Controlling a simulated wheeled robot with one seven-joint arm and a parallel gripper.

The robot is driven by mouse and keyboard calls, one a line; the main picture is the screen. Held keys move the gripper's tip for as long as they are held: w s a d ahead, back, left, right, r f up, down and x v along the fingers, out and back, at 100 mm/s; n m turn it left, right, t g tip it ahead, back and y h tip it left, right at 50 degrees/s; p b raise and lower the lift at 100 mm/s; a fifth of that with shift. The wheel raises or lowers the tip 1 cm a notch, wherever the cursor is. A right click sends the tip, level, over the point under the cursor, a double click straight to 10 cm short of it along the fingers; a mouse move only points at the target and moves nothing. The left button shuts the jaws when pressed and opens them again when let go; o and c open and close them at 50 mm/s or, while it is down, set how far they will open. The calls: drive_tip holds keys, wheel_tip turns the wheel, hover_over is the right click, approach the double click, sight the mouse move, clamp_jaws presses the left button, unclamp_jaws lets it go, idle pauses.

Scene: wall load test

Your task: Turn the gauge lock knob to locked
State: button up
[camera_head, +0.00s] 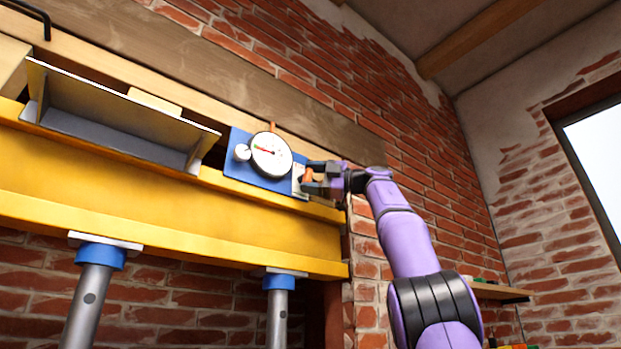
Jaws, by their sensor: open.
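A round white gauge (271,156) with a dark rim sits on a blue plate (240,168) above the yellow beam. A small round white part (242,152) is at the gauge's left. To the gauge's right is a light metal plate (298,177) with an orange-brown knob (307,175), partly hidden by my gripper. My gripper (309,178) is open, its dark fingers at the knob. Whether the fingers touch the knob, and which way the knob is set, I cannot tell.
A yellow beam (180,206) runs across on blue-topped metal posts (94,290). An angled metal bracket (115,115) sits on it at left. Wooden planks (190,55) lie against the brick wall behind. A shelf (497,292) with small items is at lower right.

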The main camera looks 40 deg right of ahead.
drive_tip(key=v, duration=1)
drive_tip(key=shift+s+d, duration=0.25)
drive_tip(key=shift+f, duration=0.1)
drive_tip(key=shift+c, duration=0.5)
